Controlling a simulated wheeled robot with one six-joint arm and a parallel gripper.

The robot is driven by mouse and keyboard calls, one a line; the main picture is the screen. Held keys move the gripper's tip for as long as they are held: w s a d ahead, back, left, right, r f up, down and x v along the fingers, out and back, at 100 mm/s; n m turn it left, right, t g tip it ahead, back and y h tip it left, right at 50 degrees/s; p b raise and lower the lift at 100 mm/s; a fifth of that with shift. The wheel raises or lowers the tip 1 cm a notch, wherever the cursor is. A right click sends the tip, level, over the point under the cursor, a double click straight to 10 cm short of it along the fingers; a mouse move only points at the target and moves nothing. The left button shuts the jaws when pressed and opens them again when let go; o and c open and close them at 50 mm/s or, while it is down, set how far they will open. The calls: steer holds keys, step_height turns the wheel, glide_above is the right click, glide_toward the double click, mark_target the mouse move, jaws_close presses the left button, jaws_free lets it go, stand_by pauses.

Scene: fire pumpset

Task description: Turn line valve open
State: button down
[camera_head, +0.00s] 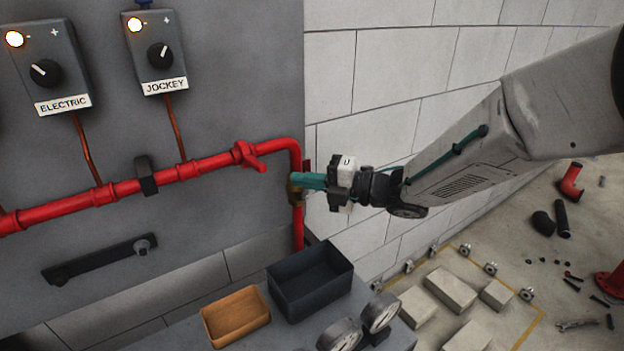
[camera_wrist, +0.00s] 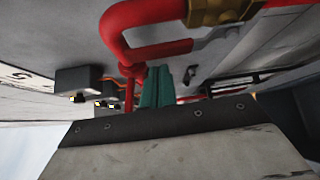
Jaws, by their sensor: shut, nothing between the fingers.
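A red pipe (camera_head: 205,165) runs along the grey panel and bends down at its right end. A red lever-shaped valve part (camera_head: 250,157) sits on it just before the bend. A brass fitting (camera_head: 294,188) sits on the vertical section, with a small red part beside it; a brass body (camera_wrist: 215,10) with red tubing shows at the top of the wrist view. My gripper (camera_head: 304,181) is shut and empty, its teal fingertips by the brass fitting. The fingers (camera_wrist: 155,88) point toward the piping in the wrist view. I cannot tell whether they touch it.
An ELECTRIC control box (camera_head: 46,65) and a JOCKEY box (camera_head: 156,52) hang above the pipe. A dark bin (camera_head: 310,282), an orange tray (camera_head: 235,315) and gauges (camera_head: 380,312) stand below. A white block wall (camera_head: 400,70) is behind my arm.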

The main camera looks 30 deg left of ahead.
steer(key=s+f+v, duration=0.1)
steer(key=s+v, duration=0.1)
steer(key=v, duration=0.6)
steer(key=w+d+f+m+t+h, duration=0.65)
steer(key=w+m+t, duration=0.3)
steer(key=m, duration=0.25)
steer(key=w+d+r+m+t+h, duration=0.2)
steer(key=d+m+h, duration=0.65)
steer(key=d, duration=0.95)
steer(key=s+d+r+m+g+h, duration=0.2)
steer(key=s+d+m, duration=0.3)
steer(key=d, duration=0.3)
steer(key=s+d+r+m+g+h, duration=0.1)
steer(key=s+d+m+g, duration=0.1)
steer(key=s+d+m, duration=0.45)
steer(key=s+d+r+m, duration=0.2)
steer(key=s+d, duration=0.1)
steer(key=s, duration=0.3)
steer(key=s+d+r+m+g, duration=0.1)
steer(key=s+d+r+m, duration=0.1)
steer(key=s, duration=0.5)
steer(key=s+d+r+m+g+y, duration=0.1)
steer(key=s+d+r+m, duration=0.2)
steer(key=s+d, duration=0.2)
steer(key=shift+s, duration=0.95)
